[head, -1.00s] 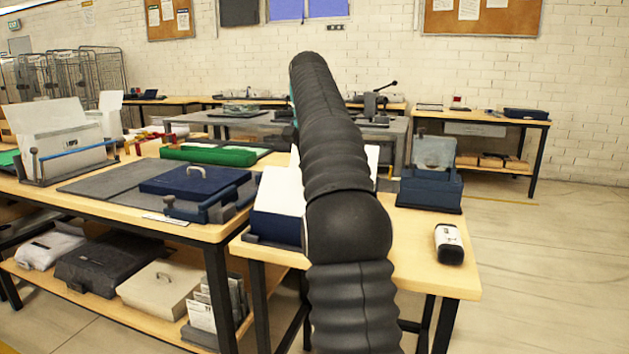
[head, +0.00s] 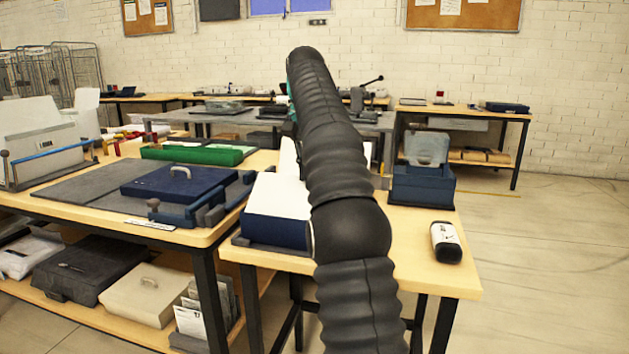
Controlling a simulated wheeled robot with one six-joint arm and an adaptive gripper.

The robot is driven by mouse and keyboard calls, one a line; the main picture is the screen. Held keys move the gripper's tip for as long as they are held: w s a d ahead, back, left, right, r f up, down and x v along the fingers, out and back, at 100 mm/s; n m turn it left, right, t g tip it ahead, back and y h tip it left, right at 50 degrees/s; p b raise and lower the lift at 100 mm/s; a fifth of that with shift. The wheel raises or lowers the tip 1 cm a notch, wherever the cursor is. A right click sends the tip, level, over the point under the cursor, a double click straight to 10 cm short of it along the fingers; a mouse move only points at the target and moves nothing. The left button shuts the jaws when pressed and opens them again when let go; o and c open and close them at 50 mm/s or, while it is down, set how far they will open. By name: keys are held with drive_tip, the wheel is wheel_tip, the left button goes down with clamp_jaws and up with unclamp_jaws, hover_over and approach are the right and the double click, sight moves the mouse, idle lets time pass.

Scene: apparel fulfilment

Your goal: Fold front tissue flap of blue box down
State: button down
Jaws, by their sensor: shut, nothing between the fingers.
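A blue box (head: 276,232) stands on the near end of the wooden table, left of my arm. White tissue (head: 279,195) covers the part of its top that I can see. A white upright piece, seemingly a tissue flap (head: 289,158), rises behind it beside my arm. My black ribbed arm hides the box's right side, so I cannot tell how its flaps lie there. My gripper is hidden behind the arm.
A black-and-white cylindrical object (head: 446,242) lies near the table's right edge. On the left table are a blue lid-like panel with a handle (head: 178,181), a blue clamp-like fixture (head: 200,208) and a green tray (head: 198,153). Bare wood (head: 405,240) shows between box and cylinder.

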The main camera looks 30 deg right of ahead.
drive_tip(key=shift+d+f+b, duration=0.15)
drive_tip(key=shift+f+b, duration=0.45)
drive_tip(key=shift+f, duration=0.15)
drive_tip(key=shift+f+b, duration=1.75)
drive_tip(key=shift+f, duration=0.75)
